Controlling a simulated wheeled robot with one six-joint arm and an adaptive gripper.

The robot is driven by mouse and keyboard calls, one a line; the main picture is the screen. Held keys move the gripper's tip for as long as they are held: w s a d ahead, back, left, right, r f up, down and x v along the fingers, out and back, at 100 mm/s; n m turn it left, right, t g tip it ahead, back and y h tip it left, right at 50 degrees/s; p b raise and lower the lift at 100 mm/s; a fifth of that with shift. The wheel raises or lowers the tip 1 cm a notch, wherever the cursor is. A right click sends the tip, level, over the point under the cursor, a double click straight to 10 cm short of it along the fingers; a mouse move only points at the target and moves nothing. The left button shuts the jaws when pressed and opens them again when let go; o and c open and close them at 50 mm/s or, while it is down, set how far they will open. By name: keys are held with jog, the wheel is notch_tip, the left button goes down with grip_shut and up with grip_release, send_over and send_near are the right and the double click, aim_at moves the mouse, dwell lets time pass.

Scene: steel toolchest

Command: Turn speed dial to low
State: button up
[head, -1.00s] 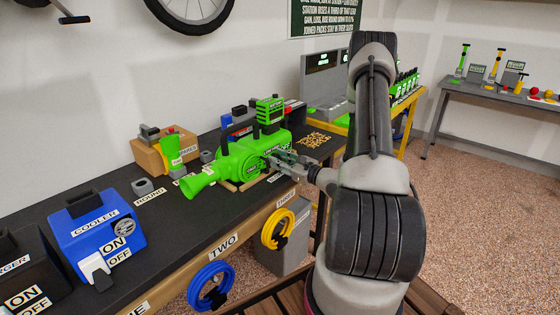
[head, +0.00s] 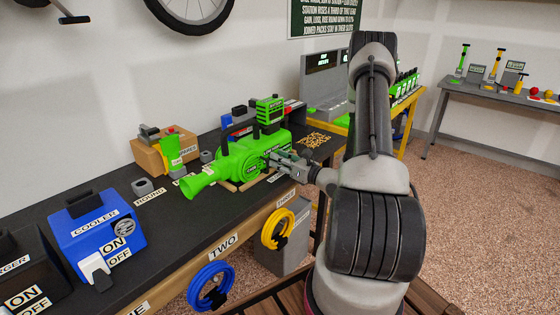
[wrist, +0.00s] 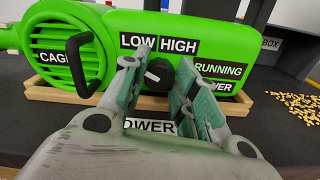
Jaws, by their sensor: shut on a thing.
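The green blower (head: 232,157) lies on the dark workbench, its nozzle pointing left. In the wrist view its body (wrist: 235,42) carries LOW (wrist: 138,42) and HIGH (wrist: 179,46) labels side by side. The black speed dial (wrist: 158,71) is just below them, with a small pale mark on its left side. My gripper (wrist: 158,84) is shut on the dial, one finger on each side, tilted relative to the blower. The fingers partly hide the dial, so its exact setting is hard to read. In the head view my gripper (head: 273,158) meets the blower's front side.
A black handle (wrist: 88,63) on the CAGE cover stands out left of my fingers. A wooden tray edge (wrist: 60,95) runs under the blower. A blue cooler box (head: 95,232) stands farther left on the bench. Yellow bits (wrist: 297,103) lie to the right.

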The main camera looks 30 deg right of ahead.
jog(key=shift+m, duration=0.4)
jog(key=o, duration=1)
jog(key=v, duration=1.2)
jog(key=shift+c, duration=0.3)
